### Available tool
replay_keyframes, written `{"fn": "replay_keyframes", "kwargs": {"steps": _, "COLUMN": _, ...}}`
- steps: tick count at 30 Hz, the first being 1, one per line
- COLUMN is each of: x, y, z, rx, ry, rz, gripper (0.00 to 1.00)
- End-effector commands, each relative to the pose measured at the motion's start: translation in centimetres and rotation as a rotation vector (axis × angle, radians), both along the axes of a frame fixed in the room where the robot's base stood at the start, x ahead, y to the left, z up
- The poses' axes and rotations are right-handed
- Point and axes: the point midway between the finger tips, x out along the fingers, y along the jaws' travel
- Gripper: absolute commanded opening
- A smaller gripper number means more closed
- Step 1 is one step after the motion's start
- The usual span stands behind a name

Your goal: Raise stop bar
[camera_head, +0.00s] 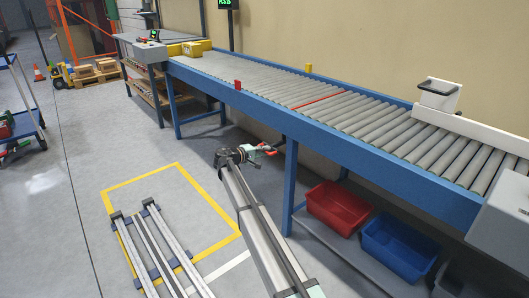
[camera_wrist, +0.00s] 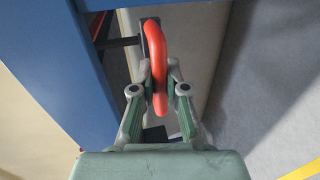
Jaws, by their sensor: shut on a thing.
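A red handle (camera_wrist: 155,50) on a dark bracket sticks out from the blue side of the conveyor in the wrist view. My gripper (camera_wrist: 160,88) is shut on the handle, with one finger on each side of it. In the head view my gripper (camera_head: 262,150) is beside the conveyor's front side, below the roller bed, and the red handle (camera_head: 271,152) shows small at its tip. A thin red bar (camera_head: 321,100) lies across the rollers, seemingly level with them; I cannot tell its exact height.
The conveyor (camera_head: 395,172) runs along the wall on blue legs. A yellow box (camera_head: 194,48) sits at its far end. A red bin (camera_head: 338,205) and a blue bin (camera_head: 396,248) stand on the shelf below.

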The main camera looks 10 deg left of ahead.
Motion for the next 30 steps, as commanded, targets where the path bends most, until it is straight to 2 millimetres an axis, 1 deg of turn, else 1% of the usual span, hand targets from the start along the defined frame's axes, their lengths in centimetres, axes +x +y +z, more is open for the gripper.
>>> {"fn": "replay_keyframes", "kwargs": {"steps": 5, "x": 0.0, "y": 0.0, "z": 2.4, "rx": -0.001, "ry": -0.002, "rz": 0.0, "gripper": 0.0}}
{"fn": "replay_keyframes", "kwargs": {"steps": 9, "x": 0.1, "y": 0.0, "z": 5.1, "rx": -0.001, "ry": -0.002, "rz": 0.0, "gripper": 0.0}}
{"fn": "replay_keyframes", "kwargs": {"steps": 12, "x": 0.1, "y": 0.0, "z": 6.3, "rx": -0.001, "ry": -0.001, "rz": 0.0, "gripper": 0.0}}
{"fn": "replay_keyframes", "kwargs": {"steps": 22, "x": 0.1, "y": 0.0, "z": 6.6, "rx": -0.004, "ry": -0.003, "rz": 0.0, "gripper": 0.0}}
{"fn": "replay_keyframes", "kwargs": {"steps": 23, "x": 0.1, "y": 0.0, "z": 6.7, "rx": -0.004, "ry": -0.004, "rz": 0.0, "gripper": 0.16}}
{"fn": "replay_keyframes", "kwargs": {"steps": 24, "x": 0.1, "y": 0.0, "z": 6.7, "rx": -0.004, "ry": -0.004, "rz": 0.001, "gripper": 0.3}}
{"fn": "replay_keyframes", "kwargs": {"steps": 25, "x": 0.1, "y": 0.0, "z": 6.7, "rx": -0.003, "ry": -0.004, "rz": 0.001, "gripper": 0.39}}
{"fn": "replay_keyframes", "kwargs": {"steps": 30, "x": 0.1, "y": 0.0, "z": 6.5, "rx": -0.002, "ry": -0.002, "rz": 0.0, "gripper": 0.39}}
